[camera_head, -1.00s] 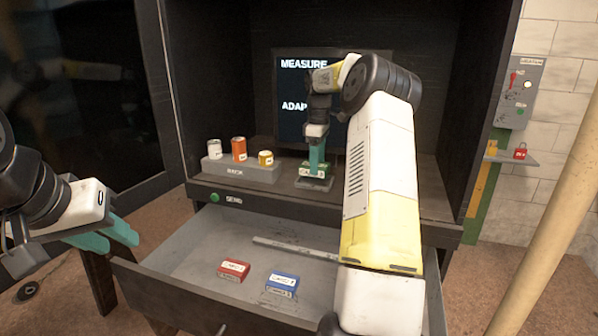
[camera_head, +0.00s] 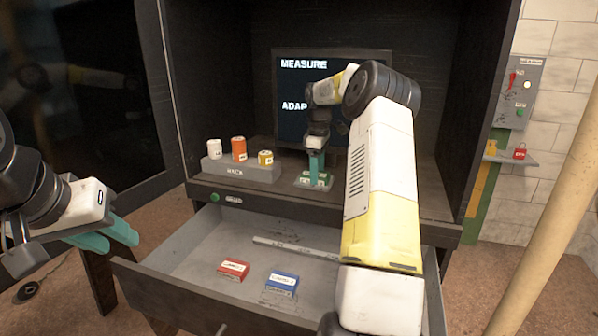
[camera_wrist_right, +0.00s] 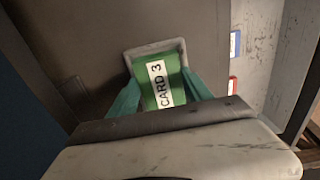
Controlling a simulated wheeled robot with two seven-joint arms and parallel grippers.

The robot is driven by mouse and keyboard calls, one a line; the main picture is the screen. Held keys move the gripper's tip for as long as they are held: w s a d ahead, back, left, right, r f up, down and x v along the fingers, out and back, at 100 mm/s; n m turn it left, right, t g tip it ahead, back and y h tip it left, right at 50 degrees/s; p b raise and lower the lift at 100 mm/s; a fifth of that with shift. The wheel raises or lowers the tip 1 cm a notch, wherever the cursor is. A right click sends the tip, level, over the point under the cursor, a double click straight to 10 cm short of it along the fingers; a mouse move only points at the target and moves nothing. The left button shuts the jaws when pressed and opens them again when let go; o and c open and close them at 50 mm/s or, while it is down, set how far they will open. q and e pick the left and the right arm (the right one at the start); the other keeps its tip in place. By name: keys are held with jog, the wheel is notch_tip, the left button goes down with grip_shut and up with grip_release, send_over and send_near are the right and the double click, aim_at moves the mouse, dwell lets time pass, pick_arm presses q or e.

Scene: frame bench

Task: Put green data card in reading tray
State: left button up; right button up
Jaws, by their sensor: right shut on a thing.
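The green data card (camera_head: 322,177) is at the small grey reading tray (camera_head: 303,186) on the shelf in front of the screen. In the right wrist view the card (camera_wrist_right: 150,92), labelled "CARD 3", lies within the outline of the tray rim (camera_wrist_right: 153,47). My right gripper (camera_head: 316,172) points down with its teal fingers on either side of the card, shut on it; the fingers also show in the wrist view (camera_wrist_right: 160,92). Whether the card's underside touches the tray floor is hidden. My left gripper (camera_head: 108,236) is empty at the left, its fingers apart.
An open drawer (camera_head: 200,258) below the shelf holds a red card (camera_head: 233,268) and a blue card (camera_head: 283,281). A rack (camera_head: 240,172) with white, orange and yellow cans stands left of the tray. A screen (camera_head: 290,85) stands behind. A green button (camera_head: 215,198) is on the shelf front.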

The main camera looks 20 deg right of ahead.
jog(key=shift+s+f, duration=0.15)
jog(key=shift+f, duration=0.5)
jog(key=o, duration=1.4)
jog(key=shift+f, duration=0.1)
notch_tip(320, 180, up, 13)
jog(key=s+a+r+m+t, duration=0.1)
jog(key=s+a+r, duration=0.3)
jog(key=a+r, duration=0.3)
jog(key=s+a+r+m+t, duration=0.25)
jog(key=s+a, duration=0.25)
jog(key=s, duration=0.4)
jog(key=s+a+f+m, duration=0.2)
jog(key=s+f, duration=0.1)
jog(key=s, duration=0.4)
jog(key=s+a+f+m+t+y, duration=0.1)
jog(key=s+a+f+m, duration=0.1)
jog(key=s, duration=0.6)
jog(key=s+a+f+m+t+y, duration=0.1)
jog(key=s+a+f+m, duration=0.1)
jog(key=s, duration=0.5)
jog(key=shift+s+a+f+m+t, duration=0.15)
jog(key=shift+s+a+f, duration=0.05)
jog(key=shift+a+f, duration=0.25)
jog(key=shift+s+a+f+m+t, duration=0.1)
jog(key=shift+s+a+f, duration=0.1)
jog(key=shift+a+f, duration=0.25)
